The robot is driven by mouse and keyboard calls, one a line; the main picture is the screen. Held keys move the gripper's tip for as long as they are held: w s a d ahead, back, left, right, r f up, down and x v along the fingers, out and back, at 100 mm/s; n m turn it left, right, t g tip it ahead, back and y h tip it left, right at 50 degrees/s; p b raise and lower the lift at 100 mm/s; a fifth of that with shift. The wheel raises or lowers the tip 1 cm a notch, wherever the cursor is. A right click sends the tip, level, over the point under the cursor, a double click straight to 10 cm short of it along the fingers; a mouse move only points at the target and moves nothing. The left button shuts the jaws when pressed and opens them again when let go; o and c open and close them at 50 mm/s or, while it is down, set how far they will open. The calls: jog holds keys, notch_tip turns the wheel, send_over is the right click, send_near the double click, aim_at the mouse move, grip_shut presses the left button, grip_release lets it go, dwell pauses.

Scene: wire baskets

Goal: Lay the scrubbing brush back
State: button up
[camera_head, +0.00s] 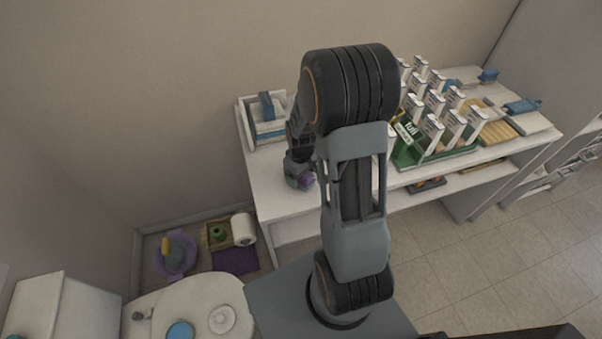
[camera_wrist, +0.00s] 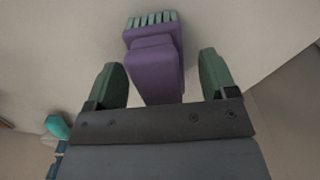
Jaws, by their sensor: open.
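The scrubbing brush (camera_wrist: 153,62) is purple with a row of pale green bristles at its far end. In the wrist view it lies against the white surface, its handle end running back between the fingers. My gripper (camera_wrist: 158,66) is open, with one green fingertip on each side of the brush and a visible gap on both sides. In the head view my gripper (camera_head: 298,179) is low over the left part of the white table (camera_head: 272,192), with a bit of the purple brush (camera_head: 307,181) showing beside it. My arm hides part of the table.
A white tray with blue things (camera_head: 266,118) stands at the table's back left. A green crate (camera_head: 408,157) with several white-topped packs stands to the right of my arm. A teal object (camera_wrist: 57,126) shows at lower left in the wrist view. Below left are a purple basin (camera_head: 176,257) and a paper roll (camera_head: 243,229).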

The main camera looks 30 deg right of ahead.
jog(key=shift+r, duration=0.1)
jog(key=shift+r+p, duration=3)
jog(key=shift+r, duration=0.9)
notch_tip(320, 180, up, 14)
jog(key=b, duration=0.1)
jog(key=shift+b, duration=0.4)
jog(key=shift+f, duration=0.15)
